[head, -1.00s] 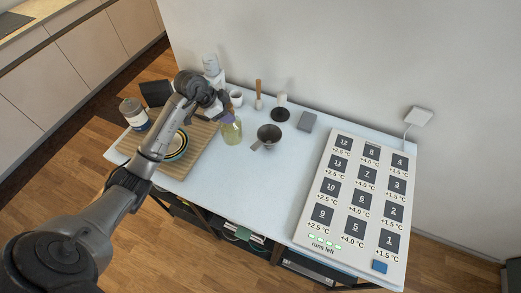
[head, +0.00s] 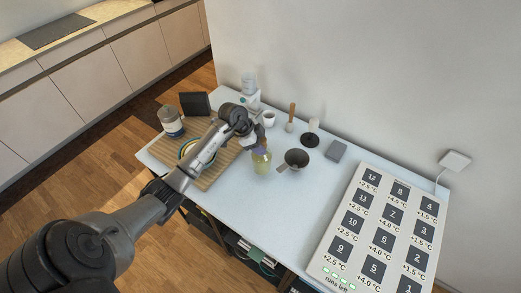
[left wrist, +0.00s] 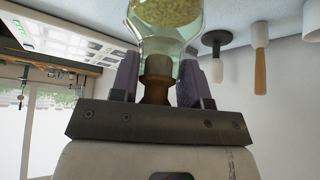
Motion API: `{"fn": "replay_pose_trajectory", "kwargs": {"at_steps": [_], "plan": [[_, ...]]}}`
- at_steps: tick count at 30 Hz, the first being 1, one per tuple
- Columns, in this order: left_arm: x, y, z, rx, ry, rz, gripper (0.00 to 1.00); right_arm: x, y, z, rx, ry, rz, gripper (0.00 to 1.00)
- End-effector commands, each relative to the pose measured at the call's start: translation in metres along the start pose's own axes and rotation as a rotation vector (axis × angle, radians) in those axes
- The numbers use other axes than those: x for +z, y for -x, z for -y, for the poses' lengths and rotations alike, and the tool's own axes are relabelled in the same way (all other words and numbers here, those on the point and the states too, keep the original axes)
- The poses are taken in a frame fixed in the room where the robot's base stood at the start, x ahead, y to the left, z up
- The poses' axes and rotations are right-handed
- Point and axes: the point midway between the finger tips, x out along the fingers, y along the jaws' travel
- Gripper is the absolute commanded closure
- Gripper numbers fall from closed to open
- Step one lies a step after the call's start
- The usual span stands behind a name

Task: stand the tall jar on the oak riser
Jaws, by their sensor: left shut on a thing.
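A clear glass jar (head: 261,163) with yellowish grains inside and a cork stopper stands upright near the middle of the white table. My left gripper (head: 259,146) is above it, shut on its top. In the left wrist view the jar (left wrist: 165,15) is between the two purple-grey fingers (left wrist: 158,80), which close around the cork and neck. Whether its base touches the table is hard to tell. The slatted wooden board (head: 213,174), which looks like the oak riser, lies to the left, partly hidden by my arm. My right gripper is not in view.
A labelled canister (head: 172,121) and a stack of bowls (head: 187,147) are at the board. A dark pan (head: 296,159) is just right of the jar. A white cup (head: 268,119) and wooden-handled tool (head: 291,118) stand behind. A large numbered panel (head: 338,262) fills the right.

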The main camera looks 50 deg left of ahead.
Motion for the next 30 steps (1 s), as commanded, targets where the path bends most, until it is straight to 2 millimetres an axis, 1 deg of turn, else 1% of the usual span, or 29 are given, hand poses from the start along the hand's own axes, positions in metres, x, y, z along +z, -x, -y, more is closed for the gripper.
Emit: {"fn": "replay_pose_trajectory", "kwargs": {"at_steps": [7,19,20,27,28,30], "plan": [[0.014,-0.023,-0.001,0.001,0.001,-0.001,1.0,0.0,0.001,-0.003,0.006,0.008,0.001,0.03],[0.016,-0.026,0.0,-0.001,0.0,-0.001,1.0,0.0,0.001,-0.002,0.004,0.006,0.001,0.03],[0.017,-0.028,-0.001,0.001,0.0,0.001,0.57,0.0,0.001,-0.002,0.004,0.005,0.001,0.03],[0.017,-0.028,-0.001,0.001,0.0,0.001,0.34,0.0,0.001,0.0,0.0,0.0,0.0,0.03],[0.017,-0.028,-0.001,0.001,0.0,0.001,0.32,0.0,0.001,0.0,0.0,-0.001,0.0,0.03],[0.017,-0.028,-0.001,0.001,0.0,0.001,0.32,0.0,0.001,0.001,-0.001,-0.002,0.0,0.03]]}}
